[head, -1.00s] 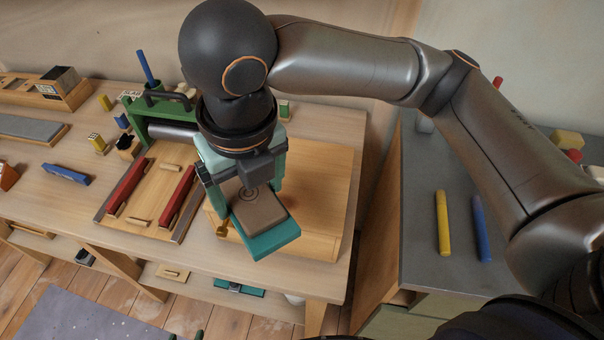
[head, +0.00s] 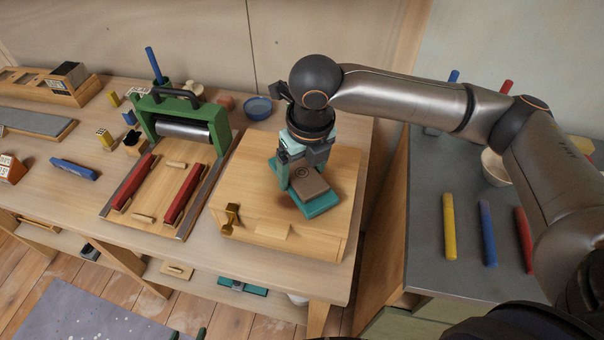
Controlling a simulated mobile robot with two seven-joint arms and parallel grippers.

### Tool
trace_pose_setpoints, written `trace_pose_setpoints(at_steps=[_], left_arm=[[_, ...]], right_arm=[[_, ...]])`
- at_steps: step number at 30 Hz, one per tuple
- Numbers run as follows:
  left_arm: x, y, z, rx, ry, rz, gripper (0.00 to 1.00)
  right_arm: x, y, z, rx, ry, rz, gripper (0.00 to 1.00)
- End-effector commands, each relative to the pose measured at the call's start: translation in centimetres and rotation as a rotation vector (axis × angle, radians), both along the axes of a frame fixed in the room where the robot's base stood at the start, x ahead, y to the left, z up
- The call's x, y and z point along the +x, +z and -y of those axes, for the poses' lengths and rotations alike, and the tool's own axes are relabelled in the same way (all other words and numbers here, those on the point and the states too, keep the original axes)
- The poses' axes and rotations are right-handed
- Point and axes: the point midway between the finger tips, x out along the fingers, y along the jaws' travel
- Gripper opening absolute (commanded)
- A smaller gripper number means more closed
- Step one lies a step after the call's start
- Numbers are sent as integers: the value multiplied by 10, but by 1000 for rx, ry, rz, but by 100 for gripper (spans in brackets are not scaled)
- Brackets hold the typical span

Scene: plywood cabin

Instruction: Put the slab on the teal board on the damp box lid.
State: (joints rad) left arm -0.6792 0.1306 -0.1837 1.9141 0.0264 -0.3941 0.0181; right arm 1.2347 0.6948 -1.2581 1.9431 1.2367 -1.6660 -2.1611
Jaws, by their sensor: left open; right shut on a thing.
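The brown slab (head: 309,184), marked with a spiral, lies flat on the teal board (head: 322,205). My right gripper (head: 287,182) is shut on the board's rear left edge, beside the slab. The board is level over the right part of the damp box lid (head: 255,180), a pale wooden panel; I cannot tell whether it touches the lid. The gripper hides the board's far left corner.
A green roller press (head: 183,130) with two red rails stands left of the box. A brass latch (head: 230,218) is on the box front. A blue bowl (head: 258,108) stands behind. The grey side table (head: 425,200) holds several crayons.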

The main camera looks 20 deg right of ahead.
Motion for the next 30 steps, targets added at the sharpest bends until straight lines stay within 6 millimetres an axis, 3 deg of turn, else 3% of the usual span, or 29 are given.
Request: trace_pose_setpoints(at_steps=[4,15,16,20,30], left_arm=[[0,1,0,0,0,0,62],[0,2,0,0,0,1,62],[0,2,0,0,0,1,62],[0,2,0,1,-1,1,62],[0,1,0,1,-1,1,62]], right_arm=[[0,-13,-1,1,2,2,6],[0,-17,-1,2,1,4,6],[0,-18,-1,1,1,3,86],[0,-18,-1,1,1,3,100],[0,-10,-1,1,2,3,100]])
